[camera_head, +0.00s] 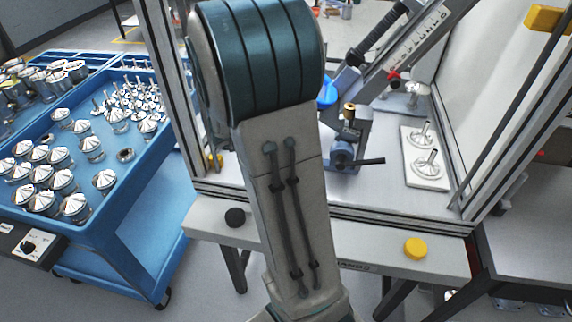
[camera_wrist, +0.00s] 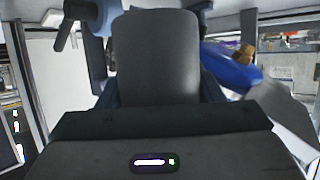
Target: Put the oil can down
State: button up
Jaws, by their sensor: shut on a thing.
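The oil can, a bright blue body, shows in part in the head view (camera_head: 328,93), just right of my arm. In the wrist view the blue can (camera_wrist: 230,68) sticks out tilted to the right of my gripper (camera_wrist: 157,55), with a brass-brown piece at its upper side. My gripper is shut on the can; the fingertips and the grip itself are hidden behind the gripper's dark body. In the head view my arm hides the gripper. How far the can's base is from the bench surface cannot be told.
A blue-grey fixture with a black handle (camera_head: 345,155) stands on the framed bench close to the can. A white plate with two metal parts (camera_head: 427,182) lies to its right. A yellow button (camera_head: 415,248) is on the front edge. Blue carts with metal parts (camera_head: 150,190) stand left.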

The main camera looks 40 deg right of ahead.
jog(key=shift+s+d+f, duration=0.1)
jog(key=shift+s+f, duration=0.1)
jog(key=shift+f, duration=0.15)
notch_tip(320, 180, down, 9)
jog(key=shift+f+b, duration=0.15)
jog(key=shift+b, duration=0.2)
jog(key=shift+f, duration=0.1)
jog(key=o, duration=1.1)
jog(key=shift+r, duration=0.2)
jog(key=v, duration=1.2)
jog(key=shift+w+f, duration=0.1)
jog(key=shift+f, duration=0.05)
